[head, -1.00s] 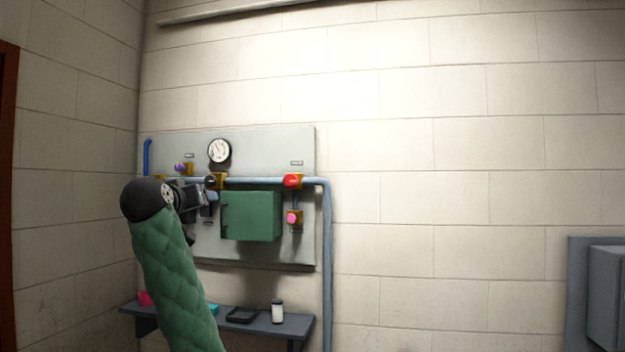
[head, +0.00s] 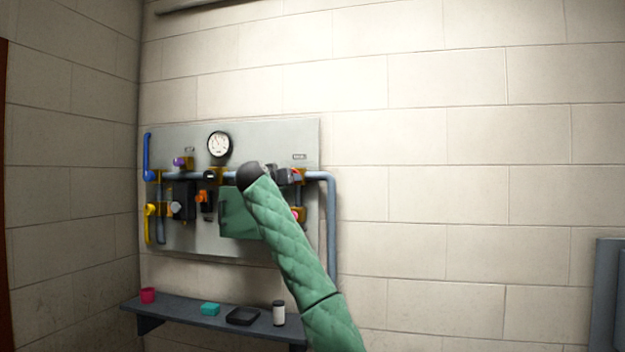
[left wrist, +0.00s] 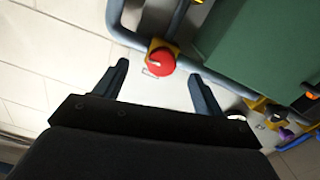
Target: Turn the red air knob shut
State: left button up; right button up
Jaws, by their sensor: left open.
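The red knob (left wrist: 161,58) is round with a pale mark and sits on a yellow valve body on the blue-grey pipe. In the left wrist view it lies ahead of and between my two fingertips, with gaps on both sides. My left gripper (left wrist: 159,72) is open and empty; I cannot tell how far its tips are from the knob. In the head view my left gripper (head: 285,175) is at the upper right of the panel and hides most of the red knob (head: 298,174). My right gripper is not in view.
The wall panel (head: 265,145) carries a gauge (head: 219,145), a green box (head: 236,220), a purple knob (head: 179,162), and a yellow lever (head: 151,210). A pink knob (head: 297,215) sits below the red one. A shelf (head: 180,312) with small items is below.

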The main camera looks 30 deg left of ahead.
pick_arm(q)
jog(key=w+a+m+p, duration=0.1)
jog(key=w+a+p, duration=0.1)
jog(key=w+p, duration=0.3)
jog(key=w+r, duration=0.1)
jog(key=w, duration=0.1)
jog(key=shift+w+a+m+t+y, duration=0.25)
jog(key=shift+w+m+t+y, duration=0.05)
jog(key=shift+m, duration=0.1)
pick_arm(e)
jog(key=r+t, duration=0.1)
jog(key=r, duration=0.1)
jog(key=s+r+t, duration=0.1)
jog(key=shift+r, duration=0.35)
pick_arm(q)
jog(key=c, duration=1)
jog(key=shift+o, duration=0.2)
jog(key=shift+f, duration=0.1)
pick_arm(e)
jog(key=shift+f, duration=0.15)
